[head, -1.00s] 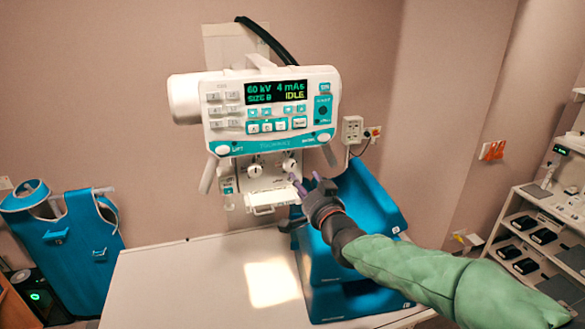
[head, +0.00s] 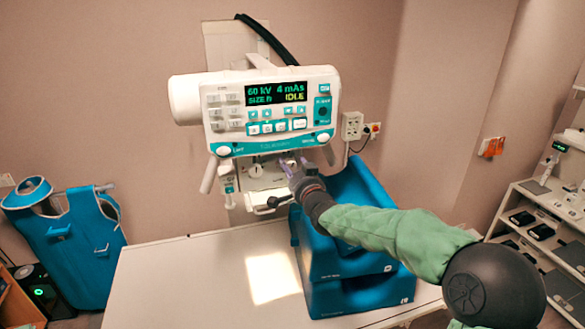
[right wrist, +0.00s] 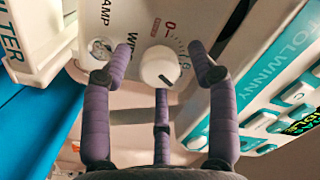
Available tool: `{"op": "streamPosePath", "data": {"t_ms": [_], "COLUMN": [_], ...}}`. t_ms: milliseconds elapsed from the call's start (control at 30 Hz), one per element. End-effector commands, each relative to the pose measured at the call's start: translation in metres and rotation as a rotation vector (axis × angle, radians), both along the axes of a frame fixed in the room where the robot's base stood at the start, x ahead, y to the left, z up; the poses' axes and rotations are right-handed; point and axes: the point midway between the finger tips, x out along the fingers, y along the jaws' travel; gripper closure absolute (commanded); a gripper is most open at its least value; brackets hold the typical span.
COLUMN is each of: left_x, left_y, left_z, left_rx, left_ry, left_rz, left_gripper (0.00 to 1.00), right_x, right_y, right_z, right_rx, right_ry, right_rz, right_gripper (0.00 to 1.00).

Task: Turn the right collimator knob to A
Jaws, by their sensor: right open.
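The right collimator knob is white and round (right wrist: 158,68) with a dark pointer line on its lower right, beside a printed scale with a red 0. It sits on the collimator face below the console. My right gripper (head: 288,166) is open in front of it. In the right wrist view its purple fingers stand left, right and below the knob, with gaps visible; contact cannot be told. In the head view the gripper hides this knob. The left collimator knob (head: 256,171) is clear to its left. My left gripper is not in view.
The white console (head: 262,108) with an IDLE display overhangs the knobs. Below are a white table (head: 190,275) and blue stepped block (head: 345,262). A round lamp control (right wrist: 101,48) lies close to a finger. A blue apron (head: 75,245) hangs at left.

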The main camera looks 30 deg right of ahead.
Motion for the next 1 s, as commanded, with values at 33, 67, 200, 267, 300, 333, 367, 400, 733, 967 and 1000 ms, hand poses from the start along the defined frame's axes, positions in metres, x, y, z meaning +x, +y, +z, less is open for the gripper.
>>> {"op": "streamPosePath", "data": {"t_ms": [33, 67, 200, 267, 300, 333, 367, 400, 733, 967, 1000], "left_x": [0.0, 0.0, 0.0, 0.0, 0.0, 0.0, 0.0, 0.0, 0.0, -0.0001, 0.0], "left_y": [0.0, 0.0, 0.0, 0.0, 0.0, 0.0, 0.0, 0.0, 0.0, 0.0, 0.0], "left_z": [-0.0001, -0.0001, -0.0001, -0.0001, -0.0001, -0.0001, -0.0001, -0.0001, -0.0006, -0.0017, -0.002], "left_rx": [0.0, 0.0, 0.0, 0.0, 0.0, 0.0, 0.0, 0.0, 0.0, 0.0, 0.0], "left_ry": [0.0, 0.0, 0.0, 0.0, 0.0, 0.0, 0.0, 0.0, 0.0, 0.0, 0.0], "left_rz": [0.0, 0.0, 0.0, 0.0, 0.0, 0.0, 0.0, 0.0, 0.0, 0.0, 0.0], "left_gripper": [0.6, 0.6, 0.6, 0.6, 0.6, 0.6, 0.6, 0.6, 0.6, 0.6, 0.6], "right_x": [-0.0001, -0.0001, -0.0002, -0.0002, -0.0002, -0.0002, -0.0002, -0.0002, -0.0003, -0.0003, -0.0004], "right_y": [-0.0001, -0.0001, 0.0, 0.0, 0.0, -0.0001, -0.0001, -0.0002, -0.0006, -0.0007, -0.0008], "right_z": [-0.0001, -0.0001, 0.0, 0.0001, 0.0002, 0.0003, 0.0004, 0.0005, 0.0014, 0.0019, 0.002], "right_rx": [0.0, 0.0, 0.0, 0.0, 0.0, 0.0, 0.0, 0.0, -0.005, -0.016, -0.019], "right_ry": [0.0, 0.0, 0.0, 0.0, 0.0, -0.001, -0.001, -0.001, -0.002, 0.0, 0.0], "right_rz": [0.0, 0.0, 0.0, 0.0, 0.0, -0.001, -0.001, -0.001, -0.001, -0.001, -0.002], "right_gripper": [0.41, 0.41, 0.75, 0.92, 0.97, 0.97, 0.97, 0.97, 0.97, 0.97, 0.97]}}
